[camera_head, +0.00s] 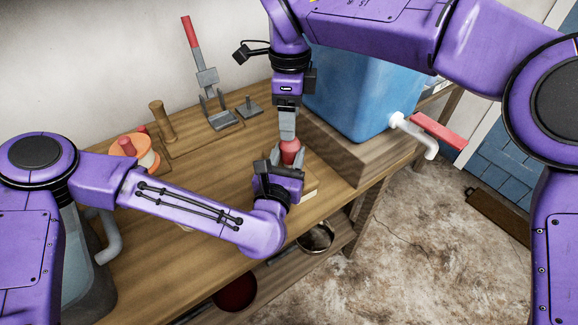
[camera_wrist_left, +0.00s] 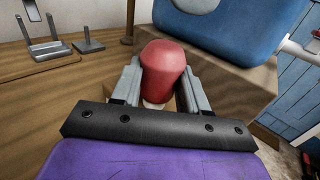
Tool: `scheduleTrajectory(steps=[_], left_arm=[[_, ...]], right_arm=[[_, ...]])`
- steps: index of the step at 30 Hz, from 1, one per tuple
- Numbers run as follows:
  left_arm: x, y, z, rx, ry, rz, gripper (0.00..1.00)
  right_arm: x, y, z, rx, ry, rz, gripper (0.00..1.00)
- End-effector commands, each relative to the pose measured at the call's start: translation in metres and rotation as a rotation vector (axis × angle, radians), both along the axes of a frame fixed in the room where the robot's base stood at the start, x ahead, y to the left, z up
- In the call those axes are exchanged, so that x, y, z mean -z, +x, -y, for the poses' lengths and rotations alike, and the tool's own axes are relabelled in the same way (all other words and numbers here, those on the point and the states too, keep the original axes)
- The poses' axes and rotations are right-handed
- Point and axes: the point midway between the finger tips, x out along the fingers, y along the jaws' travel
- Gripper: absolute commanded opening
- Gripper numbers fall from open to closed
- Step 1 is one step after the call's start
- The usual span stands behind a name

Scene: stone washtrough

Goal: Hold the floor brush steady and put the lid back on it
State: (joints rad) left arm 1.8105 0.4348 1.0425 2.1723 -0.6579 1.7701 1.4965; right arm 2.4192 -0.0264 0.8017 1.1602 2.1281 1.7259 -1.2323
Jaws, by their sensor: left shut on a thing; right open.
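A red rounded piece (camera_head: 291,152) stands upright at the front edge of the wooden bench. It seems to be the top of the floor brush; I cannot tell whether it is a lid. It also shows between the fingers in the left wrist view (camera_wrist_left: 165,72). My left gripper (camera_head: 284,170) is shut on it from the near side, low down. A pale block (camera_head: 310,190) shows beside that gripper, and its link to the red piece is hidden. My right gripper (camera_head: 288,135) points straight down above the red piece, open.
A blue tank (camera_head: 355,90) with a white tap (camera_head: 412,132) stands on a wooden block (camera_head: 345,150) close on the right. At the back are a red-handled tool (camera_head: 207,77), a small grey stand (camera_head: 249,107) and a wooden peg (camera_head: 161,120). Orange discs (camera_head: 135,150) lie left.

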Motion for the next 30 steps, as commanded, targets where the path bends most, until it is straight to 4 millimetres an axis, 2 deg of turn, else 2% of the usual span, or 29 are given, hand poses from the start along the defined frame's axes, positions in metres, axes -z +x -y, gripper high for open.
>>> scheduleTrajectory(steps=[11,24,30], left_arm=[[0.0,0.0,0.0,0.0,0.0,0.0,0.0],[0.0,0.0,0.0,0.0,0.0,0.0,0.0],[0.0,0.0,0.0,0.0,0.0,0.0,0.0]], right_arm=[[0.003,0.0,0.0,0.033,0.0,0.0,0.66],[0.069,0.0,0.0,0.031,-0.002,-0.001,0.66],[0.08,0.0,0.0,0.032,0.001,0.001,0.66]])
